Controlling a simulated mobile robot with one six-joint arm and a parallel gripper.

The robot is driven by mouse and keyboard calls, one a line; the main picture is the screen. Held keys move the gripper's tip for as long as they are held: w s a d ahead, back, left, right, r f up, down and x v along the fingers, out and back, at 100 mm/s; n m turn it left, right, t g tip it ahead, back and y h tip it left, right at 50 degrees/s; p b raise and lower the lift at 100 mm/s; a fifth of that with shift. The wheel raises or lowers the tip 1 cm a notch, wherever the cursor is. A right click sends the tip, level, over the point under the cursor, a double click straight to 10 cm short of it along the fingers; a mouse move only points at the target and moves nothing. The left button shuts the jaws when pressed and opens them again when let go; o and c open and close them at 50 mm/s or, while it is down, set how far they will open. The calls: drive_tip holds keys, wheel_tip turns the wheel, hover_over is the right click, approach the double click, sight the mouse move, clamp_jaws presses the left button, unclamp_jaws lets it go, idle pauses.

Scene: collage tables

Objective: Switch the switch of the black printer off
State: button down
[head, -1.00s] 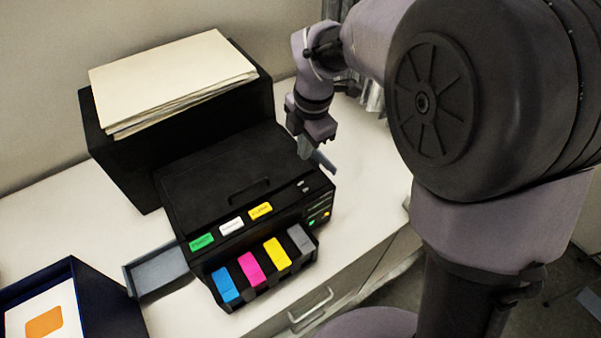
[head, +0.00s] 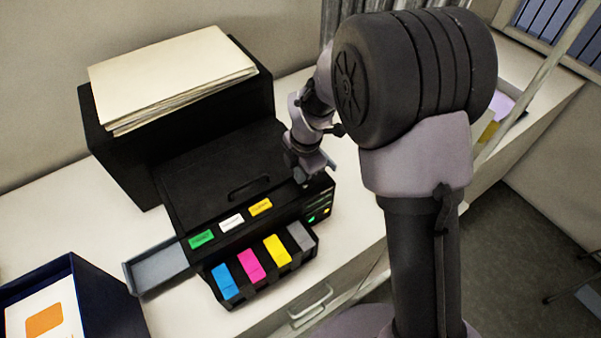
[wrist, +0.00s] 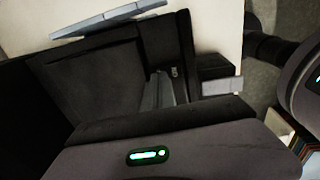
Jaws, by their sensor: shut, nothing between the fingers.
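The black printer (head: 215,170) stands on the white table, its lid flat and its front ink tanks facing the lower side of the head view. It fills much of the wrist view (wrist: 95,75). My gripper (head: 304,180) is shut and empty, low over the right part of the printer's top, near the front right corner. Its narrow grey fingers (wrist: 155,92) show in the wrist view, over the dark printer surface. Whether they touch it I cannot tell. The switch is not clearly visible; my gripper covers part of that corner. Small green and orange lights (head: 318,217) show on the front right.
Paper sheets (head: 170,75) lie on a black box behind the printer. Coloured ink tanks (head: 263,258) stick out at the front. A grey tray (head: 158,268) extends left, beside a dark box (head: 100,290). A drawer handle (head: 311,303) is below the table edge.

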drive_tip(key=shift+r+p, duration=0.1)
drive_tip(key=shift+p, duration=0.5)
drive_tip(key=shift+w+f+g, duration=0.1)
drive_tip(key=shift+f+g, duration=0.2)
drive_tip(key=shift+s+d, duration=0.1)
drive_tip(key=shift+s, duration=0.15)
drive_tip(key=shift+s+d+r+b, duration=0.2)
drive_tip(key=shift+s+d+b, duration=0.15)
drive_tip(key=shift+s, duration=0.1)
